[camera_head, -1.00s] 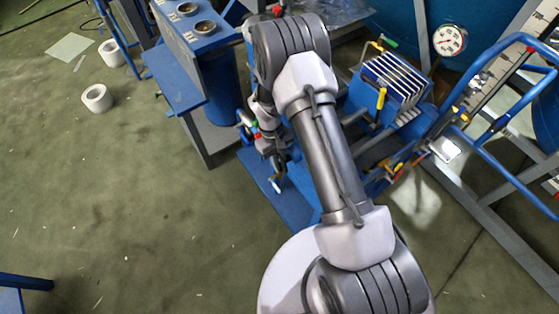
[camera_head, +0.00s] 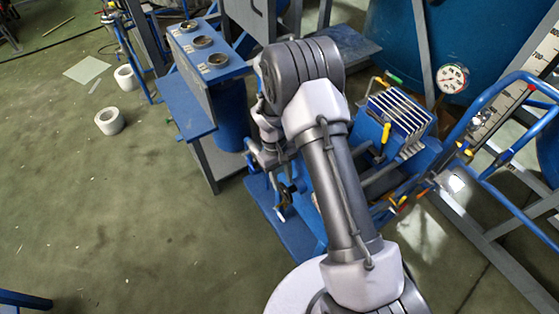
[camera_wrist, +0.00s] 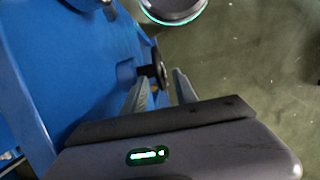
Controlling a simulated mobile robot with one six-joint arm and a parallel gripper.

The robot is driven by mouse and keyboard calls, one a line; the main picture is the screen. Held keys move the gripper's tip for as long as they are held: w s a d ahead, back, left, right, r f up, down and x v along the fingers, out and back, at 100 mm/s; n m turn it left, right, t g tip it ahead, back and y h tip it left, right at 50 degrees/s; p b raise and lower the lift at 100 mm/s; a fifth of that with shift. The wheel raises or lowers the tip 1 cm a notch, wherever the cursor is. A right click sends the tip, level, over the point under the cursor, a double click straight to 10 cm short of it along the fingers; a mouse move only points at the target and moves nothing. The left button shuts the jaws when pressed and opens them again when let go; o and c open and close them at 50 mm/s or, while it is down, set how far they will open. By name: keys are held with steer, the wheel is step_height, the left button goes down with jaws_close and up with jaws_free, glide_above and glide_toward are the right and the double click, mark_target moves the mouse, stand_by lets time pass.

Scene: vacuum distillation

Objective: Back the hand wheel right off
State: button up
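The hand wheel (camera_wrist: 161,68) is a small dark disc seen nearly edge-on in the wrist view. A short dark stem joins it to the side of a blue body (camera_wrist: 75,60). My gripper (camera_wrist: 161,82) is open, with one finger on each side of the wheel's line. The fingertips are at or just short of the wheel's lower edge; I cannot tell whether they touch it. In the head view my gripper (camera_head: 282,205) points down beside the blue machine, and the wheel is not clear there.
A finned blue unit (camera_head: 400,112) with yellow handles stands right of my arm. A blue bench with round cups (camera_head: 202,42) is behind on the left. A pressure gauge (camera_head: 452,78) and blue tubular rails (camera_head: 490,90) are at right. White rolls (camera_head: 109,121) lie on open floor at left.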

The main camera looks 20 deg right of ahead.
steer(key=d+p+v, duration=0.1)
steer(key=p+v, duration=0.1)
steer(key=v, duration=0.8)
steer(key=shift+a, duration=0.5)
steer(key=shift+w, duration=0.1)
steer(key=s+r+m+t+y+b, duration=0.1)
steer(key=s+r, duration=0.2)
steer(key=r, duration=0.4)
steer(key=s+a+r+m+t+b, duration=0.1)
steer(key=s+r+m+t, duration=0.15)
steer(key=r, duration=0.45)
steer(key=s+r+m+t+y+b, duration=0.1)
steer(key=s+r, duration=0.2)
steer(key=r, duration=0.4)
steer(key=s+r+m+t, duration=0.1)
steer(key=s+r+t, duration=0.1)
steer(key=s, duration=0.5)
steer(key=s+a+r+m+t+y+b, duration=0.1)
steer(key=s+r+m+t, duration=0.1)
steer(key=s, duration=0.5)
steer(key=shift+s+a, duration=0.25)
steer(key=shift+s, duration=0.05)
steer(key=shift+m, duration=0.25)
